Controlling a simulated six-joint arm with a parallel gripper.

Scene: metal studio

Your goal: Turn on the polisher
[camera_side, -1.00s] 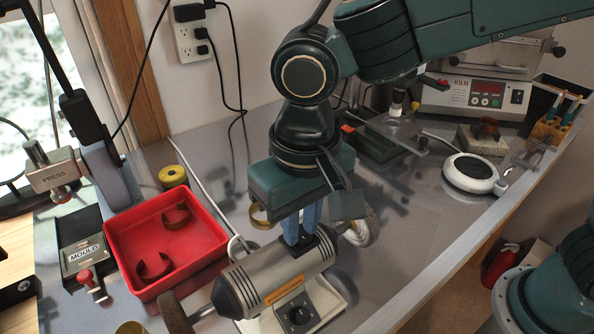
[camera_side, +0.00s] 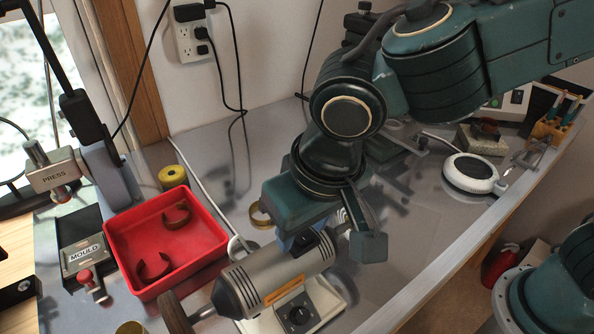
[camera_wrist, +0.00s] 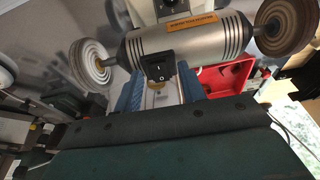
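The polisher (camera_side: 262,285) is a grey cylinder with a dark end cap on a pale base with a black dial (camera_side: 298,314). In the wrist view the polisher (camera_wrist: 205,45) shows a wheel at each end and a black switch box (camera_wrist: 157,66) on its side. My gripper (camera_wrist: 158,92) has its two blue fingers apart, one on each side below the switch box, with nothing visibly held. In the side view my gripper (camera_side: 297,244) is tilted at the polisher's back side, its fingers mostly hidden. I cannot tell whether they touch the switch box.
A red tray (camera_side: 208,258) with two brown curved pieces stands left of the polisher. A mould (camera_side: 82,250) and a press (camera_side: 58,176) are further left. A brass ring (camera_side: 260,215) lies behind the polisher. A white round device (camera_side: 470,172) sits at right. The bench's right front is clear.

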